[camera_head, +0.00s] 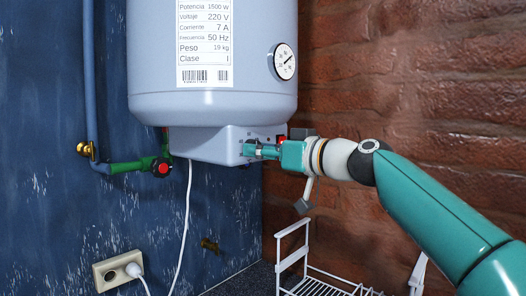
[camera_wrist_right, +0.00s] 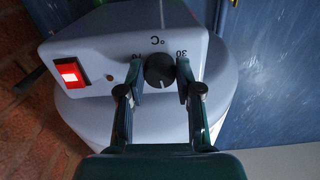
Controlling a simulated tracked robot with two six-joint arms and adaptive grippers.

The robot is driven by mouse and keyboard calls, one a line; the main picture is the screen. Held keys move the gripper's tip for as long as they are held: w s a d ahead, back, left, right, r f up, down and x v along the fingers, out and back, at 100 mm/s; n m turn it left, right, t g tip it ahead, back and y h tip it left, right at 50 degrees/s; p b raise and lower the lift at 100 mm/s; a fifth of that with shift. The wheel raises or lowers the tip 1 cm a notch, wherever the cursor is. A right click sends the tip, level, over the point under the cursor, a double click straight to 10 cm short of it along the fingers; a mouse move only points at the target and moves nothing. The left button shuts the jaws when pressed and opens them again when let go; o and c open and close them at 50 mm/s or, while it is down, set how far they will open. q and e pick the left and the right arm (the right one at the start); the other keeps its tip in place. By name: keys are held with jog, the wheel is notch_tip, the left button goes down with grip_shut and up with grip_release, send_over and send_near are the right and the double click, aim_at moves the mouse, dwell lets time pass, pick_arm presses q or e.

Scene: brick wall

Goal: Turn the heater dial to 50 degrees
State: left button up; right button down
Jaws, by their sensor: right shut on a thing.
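The heater (camera_head: 150,70) is a large grey-white tank on the wall, with a control box (camera_head: 205,143) under it. My right gripper (camera_head: 252,150) is at the front of this box in the head view. In the right wrist view the black dial (camera_wrist_right: 159,71) sits on the box face between the fingertips of my right gripper (camera_wrist_right: 160,82), which is shut on it. The dial's white pointer mark faces down in that view. The marks "30", "°C" and a partly covered number show around it; other marks are hidden. My left gripper is not in view.
A lit red switch (camera_wrist_right: 69,72) is beside the dial on the box. A round gauge (camera_head: 285,62) is on the tank. A green pipe with a red valve (camera_head: 162,168) is at lower left. A white wire rack (camera_head: 320,282) stands below my right arm.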

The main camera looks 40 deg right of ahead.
jog(key=shift+m, duration=0.9)
jog(key=c, duration=0.8)
grip_release()
jog(key=shift+o, duration=0.2)
jog(key=s+d, duration=0.1)
jog(key=s, duration=1.1)
